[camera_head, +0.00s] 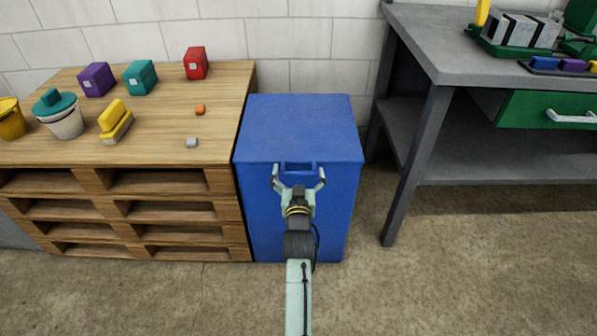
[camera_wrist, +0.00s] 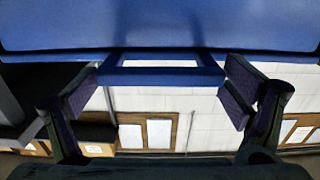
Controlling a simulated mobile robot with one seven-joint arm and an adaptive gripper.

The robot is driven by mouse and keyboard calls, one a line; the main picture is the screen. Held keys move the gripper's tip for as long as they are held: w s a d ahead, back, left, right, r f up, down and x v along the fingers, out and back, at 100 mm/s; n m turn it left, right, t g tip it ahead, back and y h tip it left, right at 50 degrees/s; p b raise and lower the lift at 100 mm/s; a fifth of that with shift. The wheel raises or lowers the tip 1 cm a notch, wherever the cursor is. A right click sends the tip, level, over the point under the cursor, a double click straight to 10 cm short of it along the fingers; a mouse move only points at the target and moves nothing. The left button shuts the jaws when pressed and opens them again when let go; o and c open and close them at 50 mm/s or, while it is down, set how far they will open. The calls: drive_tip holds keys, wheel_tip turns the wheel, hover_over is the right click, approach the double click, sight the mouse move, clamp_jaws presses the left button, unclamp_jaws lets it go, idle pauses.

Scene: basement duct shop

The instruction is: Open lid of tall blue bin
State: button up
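The tall blue bin (camera_head: 255,205) stands on the floor between the wooden pallet stack and the grey bench. Its flat blue lid (camera_head: 300,125) lies level on top and looks closed. A small loop handle (camera_head: 299,166) juts from the middle of the lid's front edge. My gripper (camera_head: 298,174) is at the bin's front, just below that edge, its two fingers spread on either side of the handle. In the wrist view, the handle (camera_wrist: 160,76) lies between the open fingers (camera_wrist: 165,88), with gaps at both sides, under the blue lid (camera_wrist: 160,25). Contact is not visible.
The wooden pallet stack (camera_head: 225,100) is close against the bin's left side, bearing small boxes, a yellow brush (camera_head: 115,121) and a teal-lidded pot (camera_head: 62,115). The grey bench (camera_head: 440,50) is at right, its leg near the bin. Floor in front is clear.

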drive_tip(key=c, duration=1.2)
drive_tip(key=shift+r, duration=0.15)
drive_tip(key=shift+c, duration=0.4)
